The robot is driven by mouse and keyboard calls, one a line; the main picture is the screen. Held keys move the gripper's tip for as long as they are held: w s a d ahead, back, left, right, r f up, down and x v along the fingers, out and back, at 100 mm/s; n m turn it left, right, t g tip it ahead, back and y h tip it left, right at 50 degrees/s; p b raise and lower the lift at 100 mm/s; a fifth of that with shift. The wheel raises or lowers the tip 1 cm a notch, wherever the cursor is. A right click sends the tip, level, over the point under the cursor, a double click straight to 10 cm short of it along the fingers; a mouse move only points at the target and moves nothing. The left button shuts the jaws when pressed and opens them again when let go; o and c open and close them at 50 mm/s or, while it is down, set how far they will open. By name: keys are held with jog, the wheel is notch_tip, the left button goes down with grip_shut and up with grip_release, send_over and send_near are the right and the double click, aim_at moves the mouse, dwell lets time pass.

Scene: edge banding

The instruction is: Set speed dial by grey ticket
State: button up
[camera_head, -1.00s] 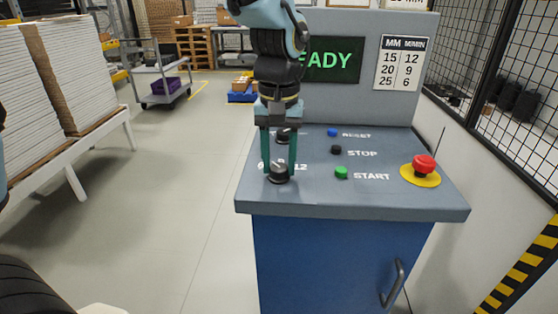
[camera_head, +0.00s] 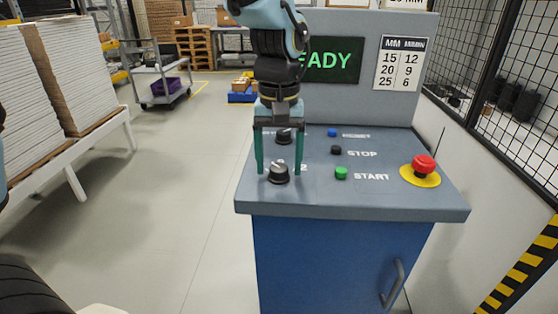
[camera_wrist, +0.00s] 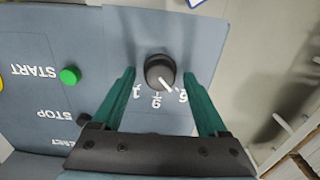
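The black front dial (camera_head: 278,174) with a white pointer sits near the console's front left edge. My gripper (camera_head: 278,171) is open around it, one finger on each side. In the wrist view the dial (camera_wrist: 160,69) shows gaps to both fingers, and its pointer aims about at the 6 mark. The 9 mark is in the middle and the remaining mark is partly hidden by a finger. A white chart (camera_head: 399,64) pairs MM 15, 20, 25 with M/MIN 12, 9, 6. A pale card (camera_head: 407,3) above it is cut off; no clearly grey ticket shows.
A second black dial (camera_head: 284,135) stands behind, partly covered by my gripper. Blue reset (camera_head: 332,132), black stop (camera_head: 336,150) and green start (camera_head: 341,172) buttons lie to the right. A red emergency button (camera_head: 424,164) is farther right. The screen (camera_head: 333,62) reads READY, partly covered.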

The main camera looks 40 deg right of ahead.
aim_at(278, 167)
notch_tip(278, 167, up, 11)
jog(key=b, duration=0.1)
jog(key=shift+b, duration=0.35)
jog(key=shift+f, duration=0.15)
dwell(0.5)
jog(key=w+a+f+n, duration=0.1)
jog(key=w+a+f, duration=0.3)
jog(key=w+a, duration=0.25)
jog(key=w+a+f+n, duration=0.2)
jog(key=w+a+f, duration=0.2)
jog(key=w+a, duration=0.3)
jog(key=a+f+n, duration=0.1)
jog(key=a+f, duration=0.3)
jog(key=a, duration=0.7)
jog(key=a+f+n+t, duration=0.1)
jog(key=a+f, duration=0.3)
jog(key=a, duration=0.7)
jog(key=shift+s+n+t, duration=0.3)
jog(key=shift+s+n, duration=0.1)
jog(key=shift+n, duration=0.3)
